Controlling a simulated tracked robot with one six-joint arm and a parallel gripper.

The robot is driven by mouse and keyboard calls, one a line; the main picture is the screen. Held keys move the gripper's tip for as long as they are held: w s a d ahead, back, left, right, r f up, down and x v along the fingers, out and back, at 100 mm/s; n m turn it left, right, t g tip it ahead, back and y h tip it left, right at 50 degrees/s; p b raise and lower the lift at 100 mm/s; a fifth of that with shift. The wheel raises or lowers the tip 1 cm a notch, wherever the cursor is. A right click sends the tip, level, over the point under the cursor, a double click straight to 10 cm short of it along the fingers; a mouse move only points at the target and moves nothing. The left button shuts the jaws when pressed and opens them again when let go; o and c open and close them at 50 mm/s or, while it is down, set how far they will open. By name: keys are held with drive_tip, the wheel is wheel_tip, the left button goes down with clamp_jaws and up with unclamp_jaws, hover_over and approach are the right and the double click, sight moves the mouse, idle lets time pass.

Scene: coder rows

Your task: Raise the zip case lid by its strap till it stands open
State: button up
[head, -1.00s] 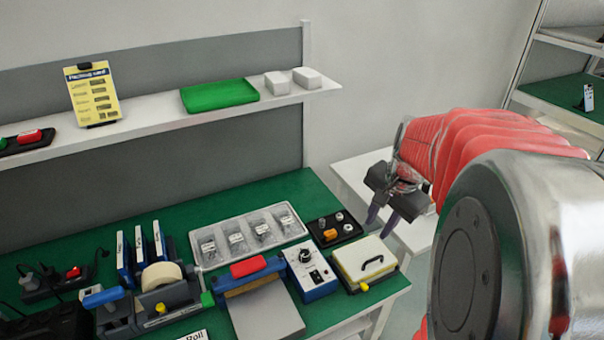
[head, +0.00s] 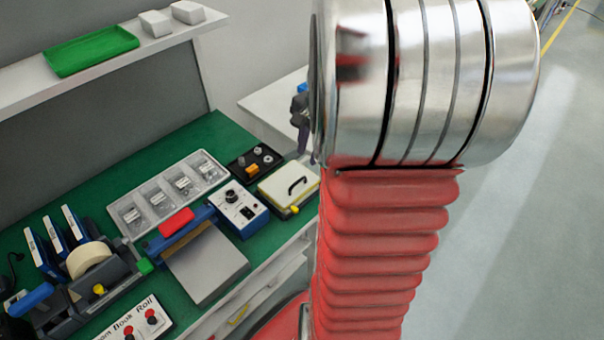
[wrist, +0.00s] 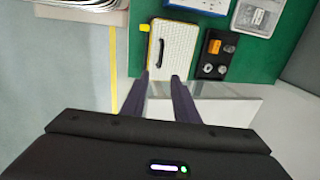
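The zip case (head: 282,196) is a cream, flat-lidded box with a yellow edge, lying shut at the right end of the green bench. A black strap (head: 297,186) arches over its lid, and a yellow tab (head: 295,210) sits at its front edge. In the wrist view the case (wrist: 180,50) lies beyond my fingertips, with the strap (wrist: 160,50) on its left part and the yellow tab (wrist: 145,27) at its upper left. My gripper (wrist: 161,77) is open and empty, its fingers apart and short of the case. In the head view my arm mostly hides the gripper.
A black tray (head: 240,172) with an orange block and small parts lies behind the case. A blue control box (head: 233,229) stands to its left. A white side table (head: 262,105) stands beyond the bench. Open floor (head: 500,230) lies to the right.

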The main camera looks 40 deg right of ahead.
sight(301, 179)
drive_tip(key=f, duration=0.3)
drive_tip(key=w+f, duration=0.1)
drive_tip(key=f, duration=0.3)
drive_tip(key=w+f, duration=0.1)
drive_tip(key=f, duration=0.3)
drive_tip(key=shift+w, duration=0.1)
clamp_jaws()
idle(1.1)
drive_tip(key=shift+a, duration=0.15)
